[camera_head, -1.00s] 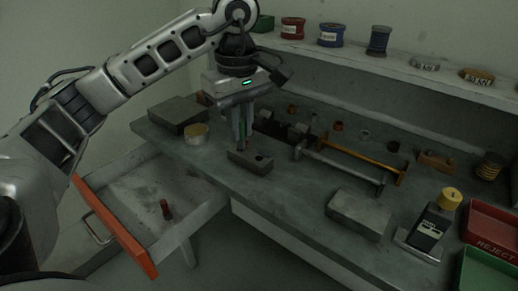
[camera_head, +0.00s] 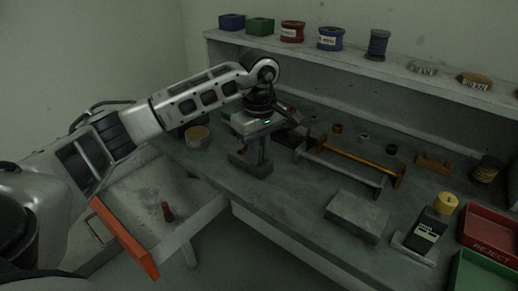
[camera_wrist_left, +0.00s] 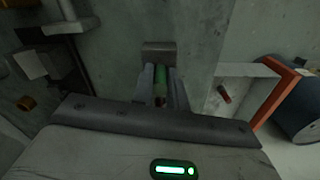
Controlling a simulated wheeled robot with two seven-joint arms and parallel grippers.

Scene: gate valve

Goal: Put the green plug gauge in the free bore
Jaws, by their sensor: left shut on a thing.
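The left gripper (camera_head: 264,158) is over the right part of a dark grey block (camera_head: 240,162) near the bench's front edge. In the left wrist view the gripper is shut on the green plug gauge (camera_wrist_left: 160,78), with a reddish part at its near end. The block also shows there just past the fingertips (camera_wrist_left: 158,46). The hand and fingers hide the bores, so I cannot tell whether the gauge's tip is inside one. The gauge is hardly visible in the head view. My right gripper is not in view.
An open drawer with an orange front (camera_head: 124,238) holds a dark red gauge (camera_head: 168,212). Grey and orange bar tools (camera_head: 350,160) lie right of the block. A grey slab (camera_head: 357,215), a meter (camera_head: 428,232) and a red reject bin (camera_head: 492,230) stand farther right.

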